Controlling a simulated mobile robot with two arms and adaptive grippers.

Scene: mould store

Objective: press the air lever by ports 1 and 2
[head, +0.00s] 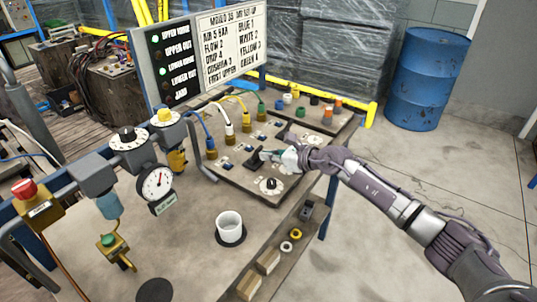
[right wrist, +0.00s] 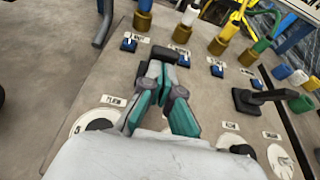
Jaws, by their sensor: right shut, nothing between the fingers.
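The sloping control panel (head: 225,172) carries a row of brass ports with blue (head: 209,138), white (head: 229,127), yellow (head: 246,115) and green (head: 262,107) plugs. One black air lever (head: 254,160) stands on the side of the blue and white ports; it also shows in the right wrist view (right wrist: 165,53). A second black lever (right wrist: 248,102) stands further right, nearer the yellow and green ports. My right gripper (head: 268,155) is shut and empty, its fingertips right at the first lever. I cannot tell whether they touch it. My left gripper is out of view.
A white cup (head: 230,227) stands on the bench in front of the panel. A gauge (head: 156,184), knobs and a red button (head: 24,188) line the left. An indicator board (head: 170,65) rises behind the panel. A blue drum (head: 428,80) stands on the floor at right.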

